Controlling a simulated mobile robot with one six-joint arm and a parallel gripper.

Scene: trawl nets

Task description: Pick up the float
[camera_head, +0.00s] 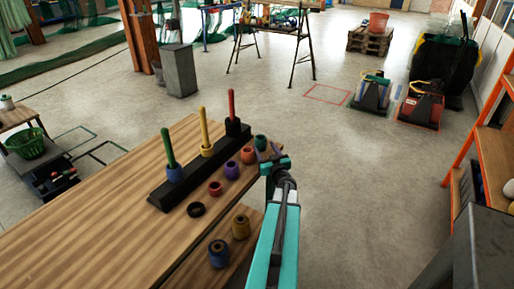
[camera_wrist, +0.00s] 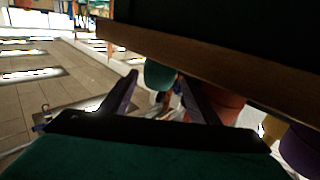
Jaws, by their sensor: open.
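Several ring-shaped floats stand on the wooden table; the task does not say which is meant. A green float (camera_head: 261,142) is nearest my gripper (camera_head: 268,151), at the table's right edge. In the wrist view the green float (camera_wrist: 160,75) shows between the tips of my open gripper (camera_wrist: 157,76); I cannot tell how far beyond them it is. An orange float (camera_head: 248,154) stands beside it and is partly behind a finger in the wrist view (camera_wrist: 222,103). Purple (camera_head: 232,172), red (camera_head: 215,188), black (camera_head: 196,210), gold (camera_head: 241,228) and blue (camera_head: 218,255) floats stand nearer.
In the wrist view the table edge (camera_wrist: 200,70) runs close by the fingers.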

